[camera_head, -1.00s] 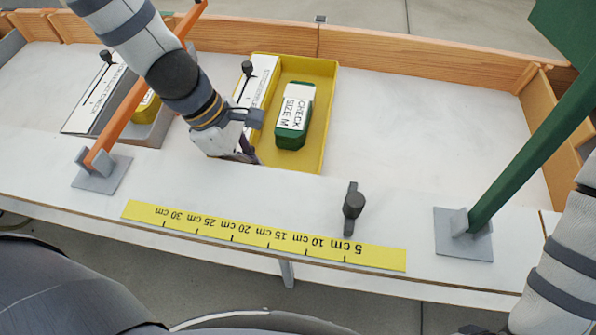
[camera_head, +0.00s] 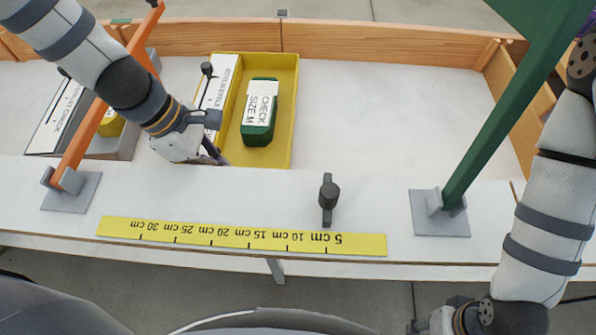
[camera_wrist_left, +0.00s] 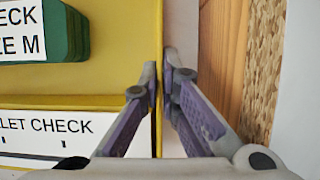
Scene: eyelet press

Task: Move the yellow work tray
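The yellow work tray (camera_head: 283,130) lies on the white bench, left of centre in the head view. A green block (camera_head: 258,132) with a white "CHECK SIZE M" label sits inside it. A white panel marked "EYELET CHECK" (camera_wrist_left: 45,127), with a black knob, is at the tray's left side. My left gripper (camera_wrist_left: 162,72) has one finger inside the tray and one outside, closed on its near wall. In the head view its fingertips (camera_head: 222,161) are mostly hidden by the wrist. My right arm shows at the right; its fingers are out of view.
A grey tray (camera_head: 125,145) with another labelled panel stands to the left. An orange bar (camera_head: 105,105) and a green post (camera_head: 500,130) rise from the bench. A black knob (camera_head: 329,195) and yellow ruler (camera_head: 240,237) are in front. The bench right of the tray is clear.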

